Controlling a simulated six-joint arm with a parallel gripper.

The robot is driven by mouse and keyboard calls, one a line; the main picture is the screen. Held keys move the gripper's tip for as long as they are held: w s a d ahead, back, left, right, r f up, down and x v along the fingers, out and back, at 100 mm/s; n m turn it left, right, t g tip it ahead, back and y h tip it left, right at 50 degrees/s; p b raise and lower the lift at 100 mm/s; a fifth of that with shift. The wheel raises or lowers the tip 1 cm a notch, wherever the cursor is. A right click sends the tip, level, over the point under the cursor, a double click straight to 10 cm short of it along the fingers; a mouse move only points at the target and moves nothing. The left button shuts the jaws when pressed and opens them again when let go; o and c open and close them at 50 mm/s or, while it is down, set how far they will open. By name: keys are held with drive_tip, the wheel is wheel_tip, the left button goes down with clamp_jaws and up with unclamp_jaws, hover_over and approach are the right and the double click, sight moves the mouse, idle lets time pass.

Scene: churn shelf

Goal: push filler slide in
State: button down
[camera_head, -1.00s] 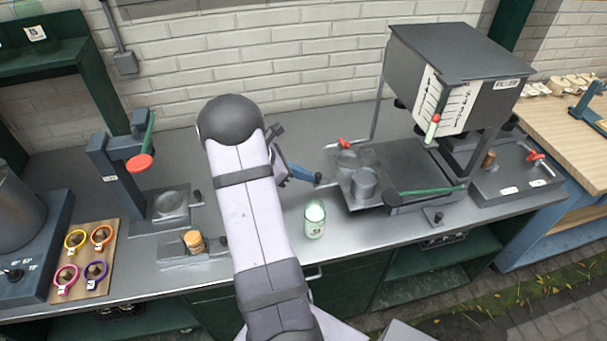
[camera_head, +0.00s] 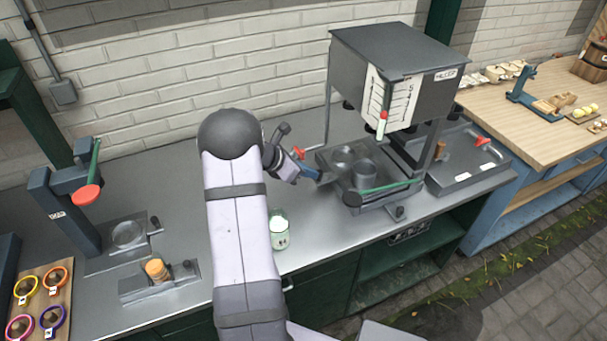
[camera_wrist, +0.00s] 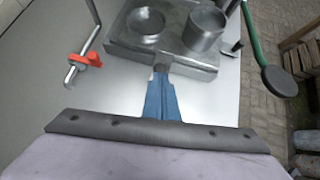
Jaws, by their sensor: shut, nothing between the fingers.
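The filler slide (camera_head: 323,159) is a grey metal plate with a round recess and a metal cup (camera_head: 364,173) standing on it. It lies partly under the left side of the grey filler (camera_head: 395,80). My gripper (camera_head: 316,176) has blue fingers, shut and empty, at the slide's left end. In the wrist view, the fingertips (camera_wrist: 160,72) meet a small tab on the near edge of the slide (camera_wrist: 125,45). The metal cup (camera_wrist: 204,28) is upright at the right there. Whether the fingers press on the tab is hard to tell.
A green-handled lever (camera_head: 390,187) crosses the filler's front. A jar with white contents (camera_head: 279,230) stands on the bench in front. A wooden table (camera_head: 530,130) is at right.

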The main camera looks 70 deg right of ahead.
drive_tip(key=f+b+v, duration=0.1)
drive_tip(key=v, duration=0.5)
drive_tip(key=w+a+f+b+v, duration=0.1)
drive_tip(key=v, duration=0.6)
drive_tip(key=shift+a+b, duration=0.3)
drive_tip(key=shift+b, duration=0.1)
drive_tip(key=shift+w, duration=0.1)
drive_tip(key=w+a+f+m+t+y, duration=0.2)
drive_tip(key=a, duration=0.9)
drive_tip(key=w+a+f+m+t+y, duration=0.1)
drive_tip(key=w+a+f+m, duration=0.1)
drive_tip(key=a, duration=0.8)
drive_tip(key=w+a+f+m+t+y, duration=0.2)
drive_tip(key=a+m, duration=0.1)
drive_tip(key=a, duration=0.8)
drive_tip(key=s+a+f+m+y, duration=0.1)
drive_tip(key=s+a+m+y, duration=0.1)
drive_tip(key=a, duration=1)
drive_tip(key=shift+s+f+m, duration=0.25)
drive_tip(key=shift+s+m, duration=0.65)
